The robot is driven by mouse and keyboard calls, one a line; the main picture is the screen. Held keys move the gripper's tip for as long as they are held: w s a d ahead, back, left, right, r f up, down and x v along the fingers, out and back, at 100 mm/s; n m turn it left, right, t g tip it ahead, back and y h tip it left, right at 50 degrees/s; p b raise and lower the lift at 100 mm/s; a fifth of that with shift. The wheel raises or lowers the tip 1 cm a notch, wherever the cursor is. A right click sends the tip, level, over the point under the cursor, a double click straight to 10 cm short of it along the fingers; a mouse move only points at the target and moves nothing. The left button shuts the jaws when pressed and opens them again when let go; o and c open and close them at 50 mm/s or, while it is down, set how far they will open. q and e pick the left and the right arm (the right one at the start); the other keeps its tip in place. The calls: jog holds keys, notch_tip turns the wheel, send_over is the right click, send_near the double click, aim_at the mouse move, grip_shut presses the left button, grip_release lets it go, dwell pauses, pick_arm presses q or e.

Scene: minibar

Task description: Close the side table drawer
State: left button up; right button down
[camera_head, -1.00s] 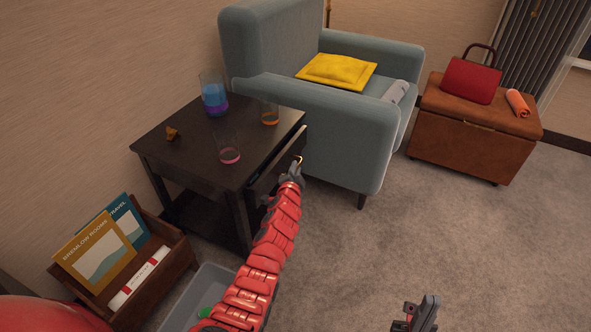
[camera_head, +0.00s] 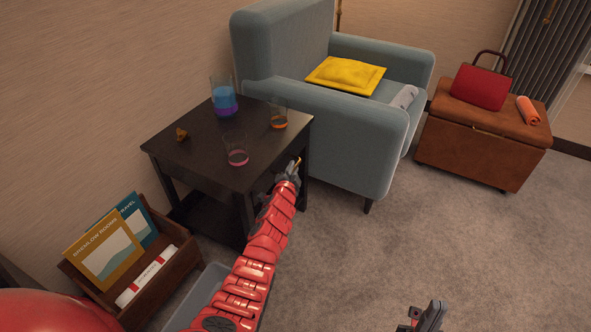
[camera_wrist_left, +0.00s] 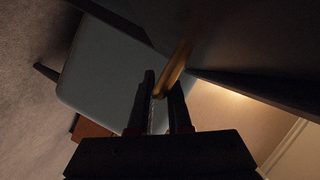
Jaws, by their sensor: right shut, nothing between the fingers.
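The dark side table (camera_head: 205,155) stands left of the armchair. Its drawer front appears flush or nearly flush with the table, with my gripper and arm hiding part of it. My left gripper (camera_head: 290,175) is at the drawer front. In the left wrist view, the brass drawer handle (camera_wrist_left: 177,62) lies between the fingers of my left gripper (camera_wrist_left: 163,90), which appear closed around it. My right gripper (camera_head: 430,314) is shut and empty, low over the carpet at the bottom edge.
On the tabletop are a glass with blue and purple layers (camera_head: 224,100), two tumblers (camera_head: 237,156) (camera_head: 279,120) and a small amber object (camera_head: 181,134). A grey armchair (camera_head: 360,135) stands close behind. A brochure box (camera_head: 182,262) and grey bin (camera_head: 205,290) are at lower left. Carpet at right is clear.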

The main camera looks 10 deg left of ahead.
pick_arm(q)
jog(key=o, duration=0.4)
jog(key=shift+a, duration=0.25)
jog(key=shift+s+r+p, duration=0.25)
jog(key=shift+s+p, duration=0.1)
jog(key=shift+p, duration=0.15)
jog(key=p+v, duration=0.6)
jog(key=v, duration=1)
jog(key=shift+s+d+p, duration=0.25)
jog(key=shift+s+p, duration=0.05)
jog(key=shift+s, duration=0.05)
